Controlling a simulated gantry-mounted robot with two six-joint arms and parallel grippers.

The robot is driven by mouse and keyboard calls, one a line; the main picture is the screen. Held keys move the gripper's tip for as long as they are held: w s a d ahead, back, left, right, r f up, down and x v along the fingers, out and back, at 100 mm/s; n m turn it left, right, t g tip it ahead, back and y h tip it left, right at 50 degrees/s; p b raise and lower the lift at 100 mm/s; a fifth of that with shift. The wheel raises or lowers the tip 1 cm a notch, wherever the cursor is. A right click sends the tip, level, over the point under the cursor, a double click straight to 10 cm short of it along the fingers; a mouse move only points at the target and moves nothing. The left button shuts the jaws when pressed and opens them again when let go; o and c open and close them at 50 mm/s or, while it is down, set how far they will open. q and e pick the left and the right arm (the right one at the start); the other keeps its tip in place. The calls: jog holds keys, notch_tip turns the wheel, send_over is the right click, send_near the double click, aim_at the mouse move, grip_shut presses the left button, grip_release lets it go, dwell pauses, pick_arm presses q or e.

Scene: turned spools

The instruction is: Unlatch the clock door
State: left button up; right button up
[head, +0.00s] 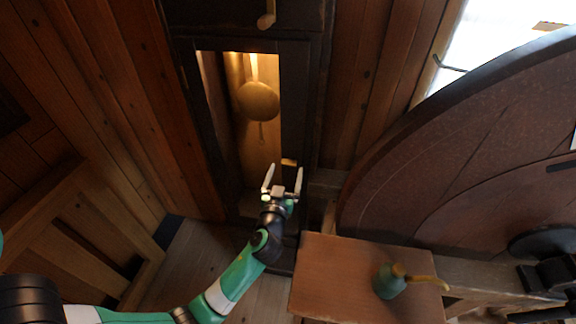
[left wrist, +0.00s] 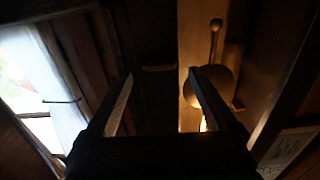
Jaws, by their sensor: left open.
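The clock (head: 298,100) is a tall dark case at the upper middle of the head view. Its narrow door window (head: 262,145) shows a round brass pendulum (head: 258,100) in a lit interior, also seen in the left wrist view (left wrist: 226,78). A small brass latch (head: 289,162) sits on the door's right frame; a dim bar that looks like this latch (left wrist: 159,68) shows between the fingers in the left wrist view. My left gripper (head: 285,172) is open and empty, its fingertips close around the latch in the picture. Contact cannot be told. My right gripper is out of view.
A wooden bench top (head: 335,275) stands right of my left arm, with a green oil can (head: 390,281) on it. A large dark wheel (head: 450,150) fills the right side. Plank walls (head: 110,110) flank the clock. A brass knob (head: 266,19) is above the door.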

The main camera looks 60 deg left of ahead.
aim_at(288, 165)
pick_arm(q)
jog(key=x, duration=0.3)
jog(key=shift+w+a, duration=0.15)
jog(key=c, duration=1.4)
